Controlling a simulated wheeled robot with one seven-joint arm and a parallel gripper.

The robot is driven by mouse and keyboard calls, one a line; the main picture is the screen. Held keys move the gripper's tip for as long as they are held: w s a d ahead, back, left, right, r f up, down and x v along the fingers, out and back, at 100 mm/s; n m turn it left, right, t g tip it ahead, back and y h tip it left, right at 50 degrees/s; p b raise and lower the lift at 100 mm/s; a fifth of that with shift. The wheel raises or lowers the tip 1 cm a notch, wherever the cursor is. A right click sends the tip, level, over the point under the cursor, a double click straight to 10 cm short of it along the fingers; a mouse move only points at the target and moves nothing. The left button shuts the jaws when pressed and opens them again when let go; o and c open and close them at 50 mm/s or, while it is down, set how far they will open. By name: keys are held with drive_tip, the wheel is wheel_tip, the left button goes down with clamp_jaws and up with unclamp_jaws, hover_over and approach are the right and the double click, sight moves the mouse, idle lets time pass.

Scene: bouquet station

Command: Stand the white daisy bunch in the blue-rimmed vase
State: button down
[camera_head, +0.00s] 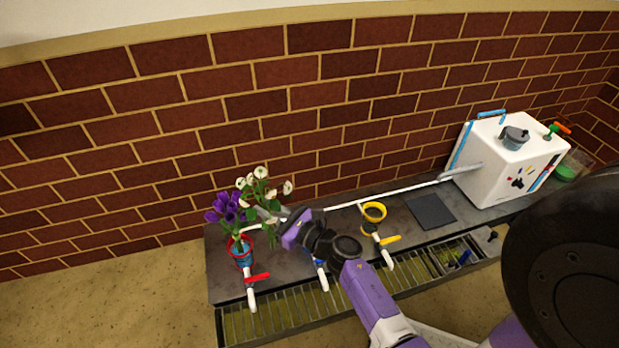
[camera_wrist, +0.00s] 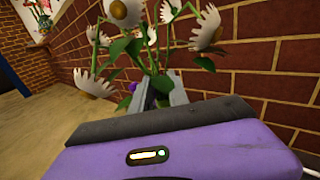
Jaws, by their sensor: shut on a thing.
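The white daisy bunch (camera_head: 262,188) stands roughly upright in the jaws of my gripper (camera_head: 280,221), just right of the purple flowers at the left of the counter. The wrist view shows white daisy heads (camera_wrist: 125,10) and green stems between the two grey fingers of my gripper (camera_wrist: 158,90). I cannot make out the blue-rimmed vase; my arm covers the middle-left of the counter, where only a small blue fitting (camera_head: 321,273) with a white spout shows.
Purple flowers (camera_head: 229,208) stand in a red-rimmed vase (camera_head: 240,245), close left of the daisies. A yellow-rimmed holder (camera_head: 374,212) stands right of my arm. Spouts with red (camera_head: 257,278) and yellow (camera_head: 390,240) handles overhang the front grating. A white box machine (camera_head: 500,160) stands far right.

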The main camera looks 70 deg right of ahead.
drive_tip(key=s+d+m+g+h, duration=0.1)
drive_tip(key=s+d+m+h, duration=0.35)
drive_tip(key=d, duration=1.15)
wheel_tip(320, 180, down, 17)
drive_tip(key=s+n+y+b, duration=0.1)
drive_tip(key=n+b, duration=0.1)
drive_tip(key=b, duration=1.2)
drive_tip(key=shift+s+r+n+y, duration=0.15)
drive_tip(key=shift+s+n+y, duration=0.1)
drive_tip(key=shift+n+y, duration=0.1)
drive_tip(key=shift+d+f, duration=0.1)
drive_tip(key=shift+f, duration=0.45)
drive_tip(key=c, duration=1.2)
unclamp_jaws()
drive_tip(key=shift+s+f, duration=0.1)
drive_tip(key=shift+p+v, duration=1)
drive_tip(key=shift+v, duration=2.85)
